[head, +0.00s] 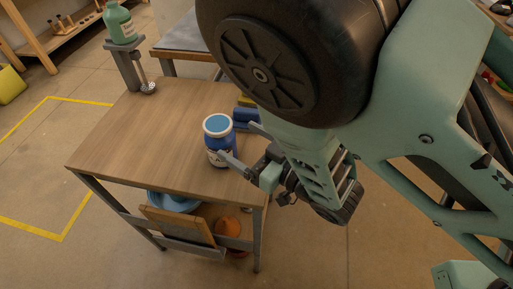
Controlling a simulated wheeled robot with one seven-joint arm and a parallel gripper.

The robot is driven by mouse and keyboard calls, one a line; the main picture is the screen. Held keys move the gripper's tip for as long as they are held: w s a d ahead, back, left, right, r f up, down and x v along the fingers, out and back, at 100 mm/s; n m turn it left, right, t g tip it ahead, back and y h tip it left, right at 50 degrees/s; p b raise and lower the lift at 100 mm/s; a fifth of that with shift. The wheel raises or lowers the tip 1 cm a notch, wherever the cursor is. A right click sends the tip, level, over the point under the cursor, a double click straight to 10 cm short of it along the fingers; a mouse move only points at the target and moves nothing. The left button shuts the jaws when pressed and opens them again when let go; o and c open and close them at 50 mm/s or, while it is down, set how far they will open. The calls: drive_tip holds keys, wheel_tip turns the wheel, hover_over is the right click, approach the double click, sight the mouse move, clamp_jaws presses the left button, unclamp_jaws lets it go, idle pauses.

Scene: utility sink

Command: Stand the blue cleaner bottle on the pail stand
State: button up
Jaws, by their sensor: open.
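A blue bottle with a wide white rim and a light-blue top (217,140) stands upright on the wooden table, near its right side. It looks like the blue cleaner bottle, though I cannot read its label. My gripper (237,141) is open at the bottle's right side. One finger overlaps the bottle's lower front in the picture; the other is behind and to the right. I cannot tell whether either finger touches it. I cannot tell for certain which thing is the pail stand; a grey stand (122,67) at the table's back left holds a green bottle (119,22).
The wooden table (135,143) is clear at its middle and left. A dark blue object (245,115) and a yellowish one (245,100) lie close behind the bottle. A metal item (148,87) is by the grey stand. A blue basin (174,201) and an orange object (229,227) are below.

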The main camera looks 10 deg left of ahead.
drive_tip(key=w+d+m+g+h, duration=0.2)
drive_tip(key=d+m+h, duration=0.3)
drive_tip(key=d+h, duration=0.3)
drive_tip(key=s+d+r+g+h, duration=0.3)
drive_tip(key=s+d+r, duration=0.1)
drive_tip(key=s+d, duration=0.2)
drive_tip(key=s+d+r+g+h, duration=0.4)
drive_tip(key=s+d, duration=0.3)
drive_tip(key=s, duration=0.2)
drive_tip(key=shift+r+n, duration=0.3)
drive_tip(key=shift+r, duration=0.25)
drive_tip(key=shift+r, duration=0.15)
wheel_tip(320, 180, up, 4)
drive_tip(key=p, duration=0.3)
drive_tip(key=shift+p, duration=0.35)
